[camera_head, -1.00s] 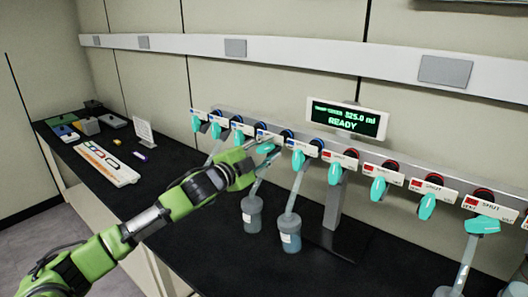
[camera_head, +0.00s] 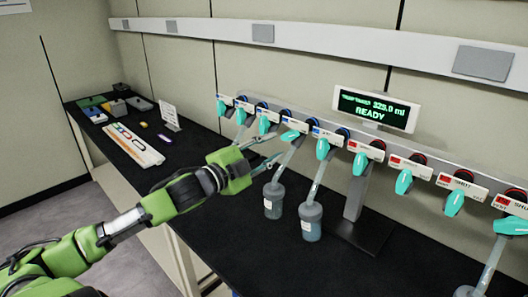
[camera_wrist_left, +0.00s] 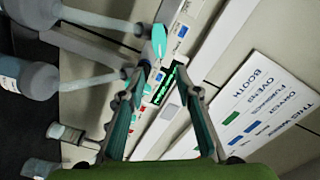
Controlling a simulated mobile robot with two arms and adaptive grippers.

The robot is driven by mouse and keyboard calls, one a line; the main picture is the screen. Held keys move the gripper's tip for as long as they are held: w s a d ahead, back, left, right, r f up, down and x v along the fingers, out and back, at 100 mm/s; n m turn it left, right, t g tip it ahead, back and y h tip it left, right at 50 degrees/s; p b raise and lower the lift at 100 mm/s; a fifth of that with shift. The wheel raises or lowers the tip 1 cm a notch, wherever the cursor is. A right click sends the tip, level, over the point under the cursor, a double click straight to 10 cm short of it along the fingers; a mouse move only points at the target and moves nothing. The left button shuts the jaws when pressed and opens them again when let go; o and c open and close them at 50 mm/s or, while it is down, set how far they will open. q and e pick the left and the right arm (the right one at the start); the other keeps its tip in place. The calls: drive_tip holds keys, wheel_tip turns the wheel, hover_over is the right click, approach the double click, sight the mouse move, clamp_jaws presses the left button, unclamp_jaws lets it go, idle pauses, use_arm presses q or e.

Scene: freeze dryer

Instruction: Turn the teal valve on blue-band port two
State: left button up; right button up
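Teal valve handles hang in a row on the port rail. The ports with blue bands (camera_head: 286,114) are at the left, and the port numbers are too small to read. One blue-band teal valve (camera_head: 290,136) lies turned sideways; neighbouring handles, such as the teal valve to its right (camera_head: 322,149), hang down. My left gripper (camera_head: 270,150) is in front of the sideways valve, a little left and below, with fingers apart and nothing between them. In the left wrist view its fingers (camera_wrist_left: 168,85) are spread, with a teal valve (camera_wrist_left: 158,40) beyond them. My right gripper is not in view.
Two grey flasks (camera_head: 274,200) (camera_head: 311,222) hang below the blue-band ports. A display (camera_head: 375,108) reading READY stands on a post behind the rail. Red-band ports (camera_head: 378,144) continue right. A white tray (camera_head: 132,146) and a sign (camera_head: 169,115) are at the left of the black bench.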

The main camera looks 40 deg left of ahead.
use_arm(q)
drive_tip(key=shift+s, duration=1.15)
drive_tip(key=shift+a, duration=0.1)
